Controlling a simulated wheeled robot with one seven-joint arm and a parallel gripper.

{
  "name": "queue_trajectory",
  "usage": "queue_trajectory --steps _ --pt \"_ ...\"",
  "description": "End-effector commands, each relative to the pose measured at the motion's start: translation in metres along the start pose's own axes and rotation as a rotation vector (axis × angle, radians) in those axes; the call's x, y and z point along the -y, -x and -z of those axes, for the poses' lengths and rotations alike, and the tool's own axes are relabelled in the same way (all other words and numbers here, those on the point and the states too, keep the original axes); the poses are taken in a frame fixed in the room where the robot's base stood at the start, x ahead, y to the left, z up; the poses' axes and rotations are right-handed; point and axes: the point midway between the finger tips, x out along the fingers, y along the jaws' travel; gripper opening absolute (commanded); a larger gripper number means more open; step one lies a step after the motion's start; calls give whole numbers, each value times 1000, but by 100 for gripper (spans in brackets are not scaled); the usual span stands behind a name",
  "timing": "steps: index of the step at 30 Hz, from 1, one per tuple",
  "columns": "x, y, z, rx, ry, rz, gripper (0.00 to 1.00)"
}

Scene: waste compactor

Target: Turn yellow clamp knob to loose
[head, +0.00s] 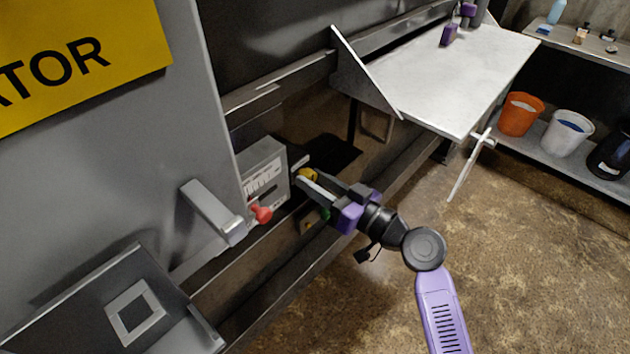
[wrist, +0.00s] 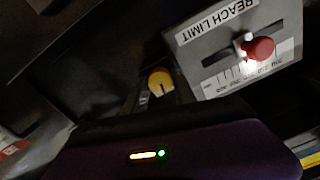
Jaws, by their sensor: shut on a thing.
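The yellow clamp knob (head: 308,174) sits just right of the grey control box in the head view. In the wrist view the knob (wrist: 160,81) shows its round yellow face with a dark mark at its lower edge. My gripper (head: 309,182) reaches in from the right, with its fingertips at the knob, and is shut on it. The fingers cover part of the knob in the head view. In the wrist view the purple gripper body fills the bottom, and the contact itself is hard to see. The knob's setting cannot be read.
The grey box (head: 263,172), labelled REACH LIMIT in the wrist view, has a red-knobbed lever (head: 262,214) close beside my gripper. A grey handle (head: 212,212) juts out farther left. A green part (head: 325,213) lies below the fingers. Open floor (head: 400,300) is at the right.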

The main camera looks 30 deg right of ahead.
Motion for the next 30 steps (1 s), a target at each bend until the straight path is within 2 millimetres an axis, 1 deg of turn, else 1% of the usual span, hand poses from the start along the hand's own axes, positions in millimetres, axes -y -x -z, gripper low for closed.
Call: queue_trajectory --steps 30 --pt "0 0 1 -25 -942 3 0"
